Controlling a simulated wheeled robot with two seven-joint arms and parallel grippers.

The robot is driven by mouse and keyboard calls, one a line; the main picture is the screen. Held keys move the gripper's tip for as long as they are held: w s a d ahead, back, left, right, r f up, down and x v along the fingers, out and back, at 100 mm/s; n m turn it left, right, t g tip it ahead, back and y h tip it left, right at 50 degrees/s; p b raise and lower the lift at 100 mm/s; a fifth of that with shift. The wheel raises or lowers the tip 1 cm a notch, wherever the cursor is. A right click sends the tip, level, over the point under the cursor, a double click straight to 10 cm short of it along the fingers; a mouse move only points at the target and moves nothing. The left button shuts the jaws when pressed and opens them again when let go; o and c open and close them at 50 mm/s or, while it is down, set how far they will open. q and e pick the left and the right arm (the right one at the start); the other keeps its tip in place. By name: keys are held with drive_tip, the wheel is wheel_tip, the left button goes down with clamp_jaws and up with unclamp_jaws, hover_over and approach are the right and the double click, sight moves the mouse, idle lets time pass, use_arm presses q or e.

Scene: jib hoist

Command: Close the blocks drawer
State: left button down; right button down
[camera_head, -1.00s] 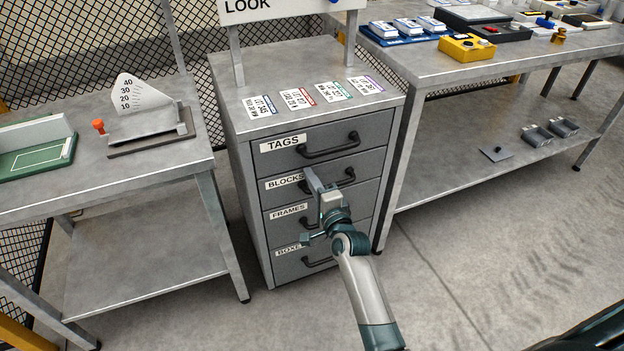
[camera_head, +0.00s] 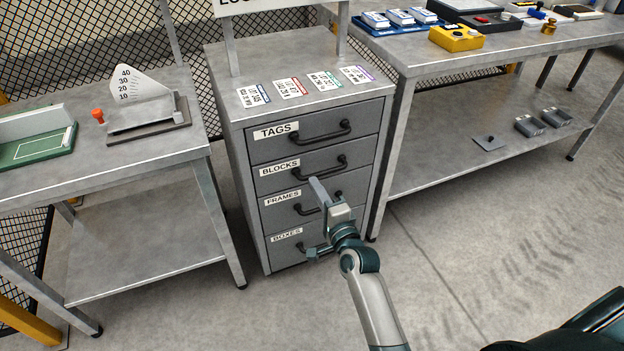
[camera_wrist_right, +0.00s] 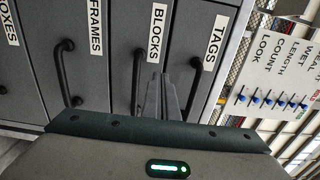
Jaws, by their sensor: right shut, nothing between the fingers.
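The blocks drawer (camera_head: 352,146) is the second from the top in the grey cabinet (camera_head: 236,160), with a BLOCKS label and a dark bar handle. Its front looks flush with the other drawer fronts, with no visible gap. The drawer front also shows in the wrist view (camera_wrist_right: 150,57), turned sideways. My right gripper (camera_head: 314,182) is shut and empty, its fingertips just in front of and below the blocks handle in the head view. In the wrist view the shut fingers (camera_wrist_right: 161,92) show beside the blocks handle. I cannot tell whether they touch the front. My left gripper is out of view.
The tags drawer (camera_head: 362,122) above, and the frames (camera_head: 350,181) and boxes (camera_head: 288,256) drawers below, look shut. Cards lie on the cabinet top. Metal benches stand left (camera_head: 140,270) and right (camera_head: 430,165) of the cabinet. The floor in front is clear.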

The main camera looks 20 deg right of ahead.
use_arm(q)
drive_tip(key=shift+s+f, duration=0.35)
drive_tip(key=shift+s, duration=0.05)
use_arm(e)
drive_tip(key=shift+s, duration=2.3)
